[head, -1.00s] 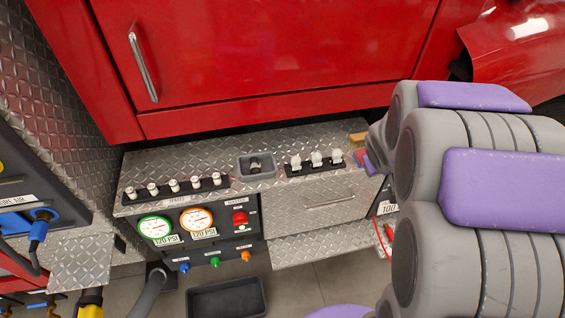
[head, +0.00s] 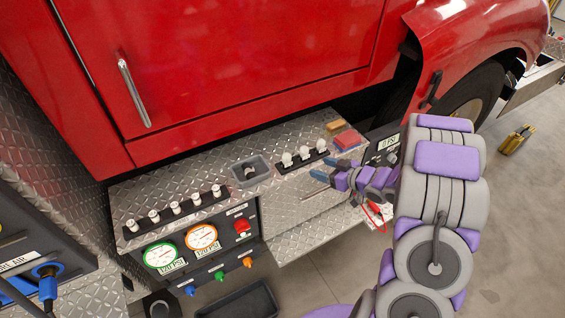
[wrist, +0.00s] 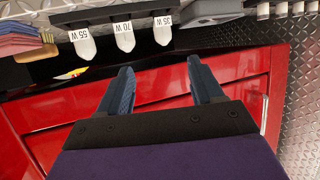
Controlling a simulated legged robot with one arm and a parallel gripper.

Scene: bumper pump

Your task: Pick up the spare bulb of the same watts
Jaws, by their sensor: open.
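Three white bulbs stand in a black rack (head: 303,160) on the diamond-plate shelf. In the wrist view they hang upside down and read 55 W (wrist: 83,43), 70 W (wrist: 124,36) and 35 W (wrist: 162,30). My gripper (head: 313,184) is open and empty, in front of the rack. In the wrist view, its two blue fingers (wrist: 160,65) are apart, below the bulbs in the picture and touching none. A grey tray (head: 250,171) stands left of the rack; it holds a small object whose marking I cannot read.
A second black rack (head: 174,212) with several white pieces stands at the shelf's left. A red-and-blue stack (head: 347,141) and a tan brush-like block (head: 336,126) lie right of the bulbs. Gauges and a red switch (head: 242,227) face front. The red truck body (head: 250,70) rises behind.

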